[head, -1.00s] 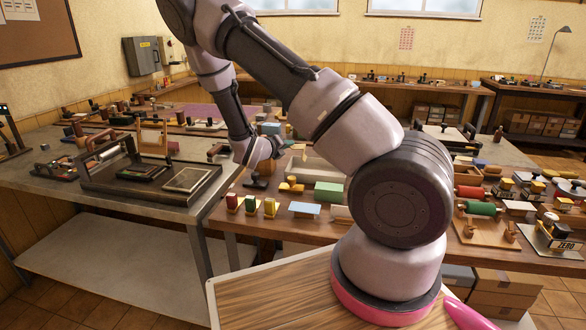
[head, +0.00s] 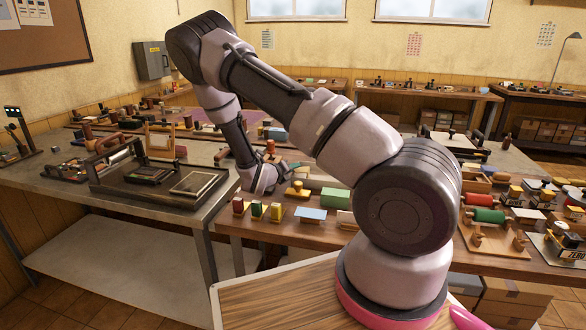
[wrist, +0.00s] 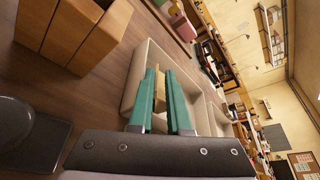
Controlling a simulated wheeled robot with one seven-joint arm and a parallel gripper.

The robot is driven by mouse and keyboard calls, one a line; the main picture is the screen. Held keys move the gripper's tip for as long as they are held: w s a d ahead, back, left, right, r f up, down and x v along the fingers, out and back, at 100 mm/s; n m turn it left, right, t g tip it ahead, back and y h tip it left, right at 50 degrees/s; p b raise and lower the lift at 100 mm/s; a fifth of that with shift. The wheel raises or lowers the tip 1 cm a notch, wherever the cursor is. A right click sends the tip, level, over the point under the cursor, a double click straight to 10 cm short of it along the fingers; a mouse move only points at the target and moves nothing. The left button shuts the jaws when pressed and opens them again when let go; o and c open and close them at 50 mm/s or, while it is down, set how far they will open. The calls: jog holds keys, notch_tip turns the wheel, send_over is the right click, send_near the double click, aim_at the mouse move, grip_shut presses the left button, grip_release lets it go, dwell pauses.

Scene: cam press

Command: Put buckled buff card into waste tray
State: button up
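My gripper (wrist: 160,75) shows in the wrist view as two green fingers. They are close together with a narrow tan strip between them, which appears to be the buff card (wrist: 159,92), seen nearly edge-on. Its buckle cannot be made out. A cream, walled tray (wrist: 139,72) lies beyond and around the fingertips in this view. The card appears above it, but I cannot tell the height. In the head view my wrist (head: 262,178) is low over the brown bench; the fingers and card cannot be made out there.
Tan wooden blocks (wrist: 75,30) stand beside the tray in the wrist view. In the head view, a green block (head: 335,198), a blue-topped stand (head: 310,214) and several small coloured stamps (head: 257,209) are close to my wrist. A grey bench (head: 60,190) with a press stands at left.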

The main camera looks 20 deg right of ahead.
jog(key=shift+r, duration=0.25)
jog(key=v, duration=1.2)
jog(key=s+d+r+m+g+y, duration=0.2)
jog(key=s+d+r+m+g, duration=0.2)
jog(key=s+r+m, duration=0.5)
jog(key=s+d+r+m+g+y, duration=0.25)
jog(key=d+r+m+g, duration=0.35)
jog(key=m, duration=0.7)
jog(key=s+a+r+m+t+y, duration=0.3)
jog(key=s+a+r+m+y, duration=0.1)
jog(key=s+r+m, duration=0.3)
jog(key=s+a+r+m+t+y, duration=0.4)
jog(key=s+r+m, duration=0.3)
jog(key=r+m, duration=0.3)
notch_tip(320, 180, up, 2)
jog(key=shift+a+r+m+y, duration=0.15)
jog(key=shift+a+m+y, duration=0.25)
jog(key=shift+a, duration=0.1)
jog(key=shift+a, duration=0.1)
